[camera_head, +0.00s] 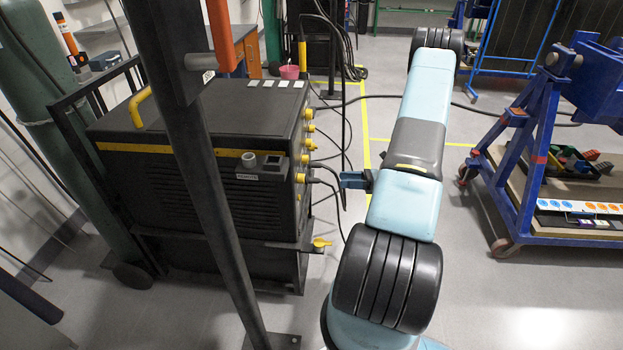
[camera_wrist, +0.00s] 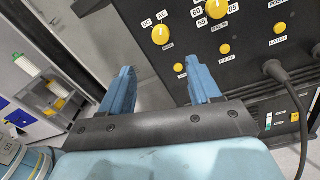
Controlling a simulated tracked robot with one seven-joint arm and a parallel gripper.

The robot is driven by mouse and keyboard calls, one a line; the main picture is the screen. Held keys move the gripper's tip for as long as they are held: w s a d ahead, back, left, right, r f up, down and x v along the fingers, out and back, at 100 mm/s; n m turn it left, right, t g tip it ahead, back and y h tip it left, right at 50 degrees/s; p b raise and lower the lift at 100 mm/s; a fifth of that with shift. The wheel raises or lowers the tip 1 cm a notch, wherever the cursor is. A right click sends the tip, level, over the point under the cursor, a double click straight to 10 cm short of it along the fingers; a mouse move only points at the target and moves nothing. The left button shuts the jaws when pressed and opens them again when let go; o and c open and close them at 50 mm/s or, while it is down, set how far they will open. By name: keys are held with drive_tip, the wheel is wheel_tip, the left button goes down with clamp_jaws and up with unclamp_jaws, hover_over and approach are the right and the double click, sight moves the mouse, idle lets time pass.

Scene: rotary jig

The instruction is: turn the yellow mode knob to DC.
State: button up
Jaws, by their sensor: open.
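The yellow mode knob (camera_wrist: 161,34) is on the black machine's front panel, at the upper middle of the wrist view. DC is printed at its upper left, AC above it and MODE below. The knob's pointer is too small to read surely. My gripper (camera_wrist: 161,70) is open and empty, its two blue fingers apart below the knob in the picture and not touching it. In the head view my gripper (camera_head: 352,180) is just right of the black machine's (camera_head: 215,200) panel, where several yellow knobs show edge-on. I cannot tell there which is the mode knob.
Other yellow knobs (camera_wrist: 279,28) and smaller yellow buttons share the panel. A black cable (camera_wrist: 283,85) plugs in at its right. A dark post (camera_head: 205,150) stands before the machine. A blue wheeled frame (camera_head: 535,130) is at right; the floor between is mostly clear.

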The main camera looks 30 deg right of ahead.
sight(304, 179)
drive_tip(key=x, duration=1.3)
drive_tip(key=shift+w+a, duration=0.2)
drive_tip(key=shift+a, duration=0.05)
drive_tip(key=shift+c, duration=0.3)
drive_tip(key=c, duration=0.9)
drive_tip(key=shift+d+f, duration=0.1)
drive_tip(key=shift+d, duration=0.05)
drive_tip(key=shift+c, duration=0.4)
drive_tip(key=shift+n, duration=0.4)
drive_tip(key=n, duration=0.4)
drive_tip(key=shift+s+n+h, duration=0.1)
drive_tip(key=shift+n+h, duration=0.2)
drive_tip(key=n, duration=0.6)
drive_tip(key=shift+a, duration=0.2)
